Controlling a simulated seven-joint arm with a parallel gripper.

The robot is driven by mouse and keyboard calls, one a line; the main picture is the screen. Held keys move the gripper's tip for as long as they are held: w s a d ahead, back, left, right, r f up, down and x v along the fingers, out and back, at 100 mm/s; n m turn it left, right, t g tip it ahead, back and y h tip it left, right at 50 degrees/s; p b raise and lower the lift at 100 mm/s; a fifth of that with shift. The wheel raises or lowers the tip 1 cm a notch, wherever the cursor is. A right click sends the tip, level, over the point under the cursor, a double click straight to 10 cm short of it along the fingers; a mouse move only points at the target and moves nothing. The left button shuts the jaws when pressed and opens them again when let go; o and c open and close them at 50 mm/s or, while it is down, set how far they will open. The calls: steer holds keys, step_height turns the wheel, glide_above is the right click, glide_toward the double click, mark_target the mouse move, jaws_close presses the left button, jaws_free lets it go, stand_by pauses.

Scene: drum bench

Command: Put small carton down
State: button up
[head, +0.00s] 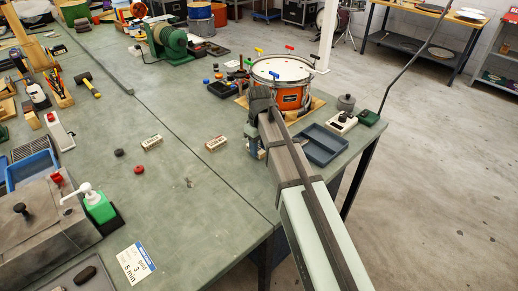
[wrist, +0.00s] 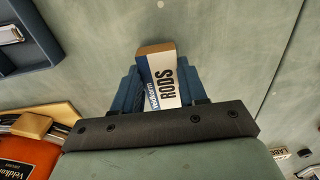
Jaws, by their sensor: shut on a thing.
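The small carton (wrist: 163,82) is white and blue with a brown end and the word RODS. It is between the two blue fingers of my gripper (wrist: 160,88) in the wrist view, and the gripper is shut on it. In the head view my gripper (head: 254,147) is low over the green bench top (head: 200,180), near its right edge and left of a blue tray. The carton is hidden or too small to make out there. I cannot tell whether it touches the bench.
The blue tray (head: 322,144) lies right of my gripper. An orange drum (head: 288,98) stands behind it. Two small labelled blocks (head: 152,142) (head: 216,143), a red knob (head: 139,169) and a dark knob (head: 119,152) lie to the left. The bench in front of them is mostly clear.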

mark_target(259, 149)
steer(key=shift+f, duration=0.5)
steer(key=shift+f, duration=0.15)
steer(key=o, duration=1.1)
step_height(259, 149, up, 12)
steer(key=shift+r, duration=0.2)
